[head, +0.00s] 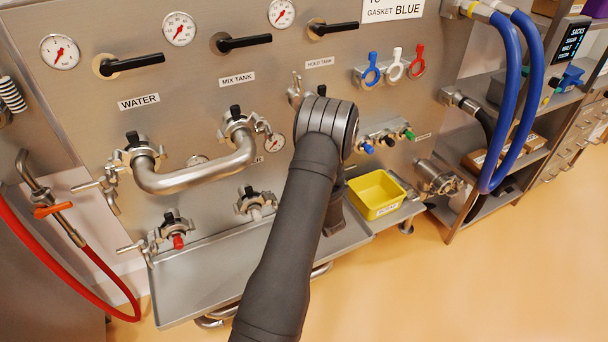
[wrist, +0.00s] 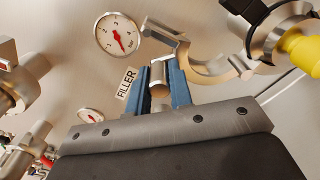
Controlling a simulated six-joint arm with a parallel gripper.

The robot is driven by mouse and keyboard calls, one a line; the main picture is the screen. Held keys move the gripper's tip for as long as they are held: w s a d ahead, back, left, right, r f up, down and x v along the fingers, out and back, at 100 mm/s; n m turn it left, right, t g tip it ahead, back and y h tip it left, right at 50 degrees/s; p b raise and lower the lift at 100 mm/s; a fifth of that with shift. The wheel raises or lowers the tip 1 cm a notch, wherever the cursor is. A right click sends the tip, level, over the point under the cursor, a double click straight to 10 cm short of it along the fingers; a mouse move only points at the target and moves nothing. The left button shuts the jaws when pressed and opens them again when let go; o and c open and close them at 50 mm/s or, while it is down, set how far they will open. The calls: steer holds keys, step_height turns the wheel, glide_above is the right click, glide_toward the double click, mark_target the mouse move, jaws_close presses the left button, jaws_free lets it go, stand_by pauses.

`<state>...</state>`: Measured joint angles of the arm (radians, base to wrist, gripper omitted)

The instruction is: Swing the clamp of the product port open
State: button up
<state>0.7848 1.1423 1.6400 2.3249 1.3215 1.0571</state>
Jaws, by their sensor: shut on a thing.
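In the wrist view, the port (wrist: 262,42) at the upper right has a yellow plug (wrist: 303,50) in it. A curved metal clamp half (wrist: 207,72) stands out to the left of the port, its arc apart from the plug. My gripper (wrist: 164,83) has blue fingers, shut on a small metal piece that looks like part of the clamp; how it joins the arc is hard to see. In the head view, my arm hides the gripper and this port.
A gauge (wrist: 120,33) and a FILLER label (wrist: 126,83) are beside the fingers. In the head view, a bent pipe (head: 195,175) stands left of my arm. A metal tray (head: 215,275) and a yellow bin (head: 377,195) are below.

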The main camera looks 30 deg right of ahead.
steer(key=shift+a+f, duration=0.25)
steer(key=shift+a, duration=0.3)
steer(key=o, duration=0.9)
steer(key=shift+d, duration=0.15)
steer(key=shift+c, duration=0.2)
steer(key=shift+s, duration=0.1)
